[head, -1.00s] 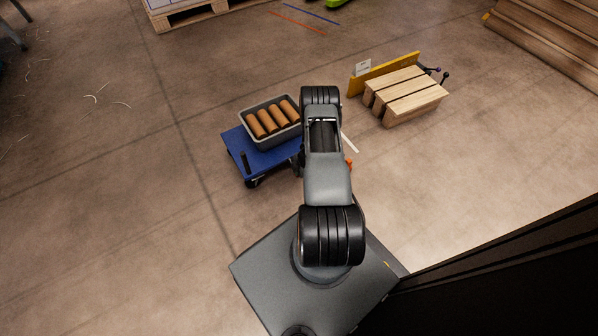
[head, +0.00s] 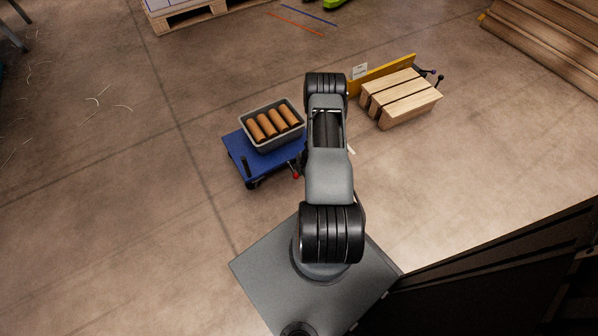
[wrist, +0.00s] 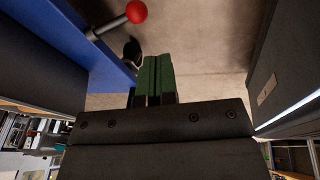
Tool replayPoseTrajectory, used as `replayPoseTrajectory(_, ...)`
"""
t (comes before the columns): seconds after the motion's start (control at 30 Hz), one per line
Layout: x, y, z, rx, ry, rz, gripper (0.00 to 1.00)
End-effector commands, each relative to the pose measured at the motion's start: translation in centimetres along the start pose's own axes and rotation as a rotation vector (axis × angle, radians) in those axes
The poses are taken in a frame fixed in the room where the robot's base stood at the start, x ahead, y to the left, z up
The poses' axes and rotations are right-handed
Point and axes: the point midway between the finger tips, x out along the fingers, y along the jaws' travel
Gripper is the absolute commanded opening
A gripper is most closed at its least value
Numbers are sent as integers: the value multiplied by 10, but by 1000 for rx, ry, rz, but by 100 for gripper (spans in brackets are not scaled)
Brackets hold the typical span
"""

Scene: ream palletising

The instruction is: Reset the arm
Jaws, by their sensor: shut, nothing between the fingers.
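My gripper shows in the wrist view (wrist: 153,80), with its two green-padded fingers together and nothing between them. It points at bare floor beside a blue surface. In the head view my arm stands folded up over my grey base, and the gripper itself is hidden behind the arm.
A blue cart (head: 248,165) holds a grey bin (head: 273,144) with several brown rolls (head: 271,122), close left of my arm. A lever with a red knob (wrist: 136,11) is near my gripper. A wooden slatted block (head: 400,98) stands to the right. Floor farther left is open.

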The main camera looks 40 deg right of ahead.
Motion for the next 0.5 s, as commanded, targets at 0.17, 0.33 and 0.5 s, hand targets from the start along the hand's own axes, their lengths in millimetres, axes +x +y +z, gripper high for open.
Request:
replayPoseTrajectory(0.17, -33, -2, -2, -3, 1, 0, 0)
replayPoseTrajectory(0.33, -49, -5, -1, -2, 1, 0, 0)
replayPoseTrajectory(0.5, -54, -6, 0, -2, 1, 0, 0)
